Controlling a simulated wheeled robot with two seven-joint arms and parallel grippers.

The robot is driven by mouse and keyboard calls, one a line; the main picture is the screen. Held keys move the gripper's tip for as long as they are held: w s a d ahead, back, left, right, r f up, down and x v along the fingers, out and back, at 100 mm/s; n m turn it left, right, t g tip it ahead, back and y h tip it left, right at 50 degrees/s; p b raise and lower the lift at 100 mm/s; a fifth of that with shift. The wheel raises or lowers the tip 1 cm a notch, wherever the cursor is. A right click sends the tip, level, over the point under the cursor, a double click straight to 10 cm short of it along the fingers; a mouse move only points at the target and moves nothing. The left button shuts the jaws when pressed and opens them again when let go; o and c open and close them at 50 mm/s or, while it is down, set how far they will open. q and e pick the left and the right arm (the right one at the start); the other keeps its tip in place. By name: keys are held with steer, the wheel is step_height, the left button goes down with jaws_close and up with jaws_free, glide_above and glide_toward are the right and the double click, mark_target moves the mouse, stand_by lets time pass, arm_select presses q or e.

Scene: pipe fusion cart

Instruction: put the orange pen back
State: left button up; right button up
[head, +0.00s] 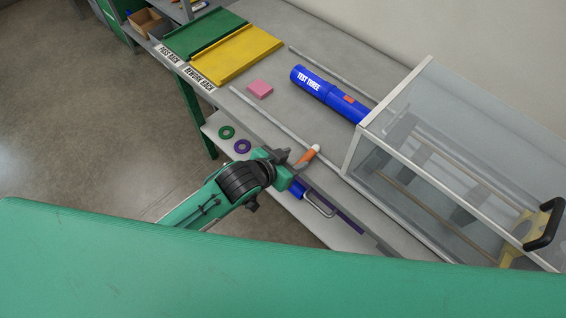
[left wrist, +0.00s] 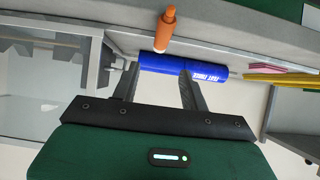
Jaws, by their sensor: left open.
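The orange pen (head: 308,156), with a pale end, is at the front rail of the grey bench, left of the clear box. It also shows in the left wrist view (left wrist: 167,30), above and beyond the fingertips. My left gripper (head: 289,157) is just left of the pen in the head view, with its jaws open. In the left wrist view the two dark fingers (left wrist: 159,76) are spread with nothing held between them. Whether a finger touches the pen I cannot tell. My right gripper is in neither view.
A blue cylinder (head: 328,94) marked "TEST THREE" lies on the bench beside a clear box (head: 440,150). A pink block (head: 260,89) and yellow (head: 237,55) and green (head: 205,33) trays lie farther left. Green (head: 227,132) and purple (head: 242,146) rings are on a lower shelf.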

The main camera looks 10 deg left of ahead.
arm_select(q)
steer(key=shift+v, duration=1.95)
steer(key=w+a+f+n+t+y, duration=0.1)
steer(key=w+a+f, duration=0.15)
steer(key=f, duration=0.35)
steer(key=w+a+f+n+y, duration=0.1)
steer(key=w+a+f, duration=0.15)
steer(key=f, duration=0.35)
steer(key=s+a+f+n+g+y, duration=0.1)
steer(key=s+a+f, duration=0.15)
steer(key=f, duration=0.45)
steer(key=s+a+f+g+y, duration=0.1)
steer(key=s+a+f, duration=0.15)
steer(key=f, duration=0.55)
steer(key=s+a+f+n+g+y, duration=0.1)
steer(key=s+a+f, duration=0.15)
steer(key=f, duration=0.45)
steer(key=s+a+f+g+y, duration=0.1)
steer(key=s+a+f+g, duration=0.3)
steer(key=s+f, duration=1)
steer(key=s+a+f+g, duration=0.1)
steer(key=s+f, duration=0.3)
steer(key=s, duration=0.6)
steer(key=s+a+f+g, duration=0.1)
steer(key=s+a+f, duration=0.2)
steer(key=s, duration=0.7)
steer(key=shift+f+n+y, duration=0.4)
steer(key=shift+f, duration=0.35)
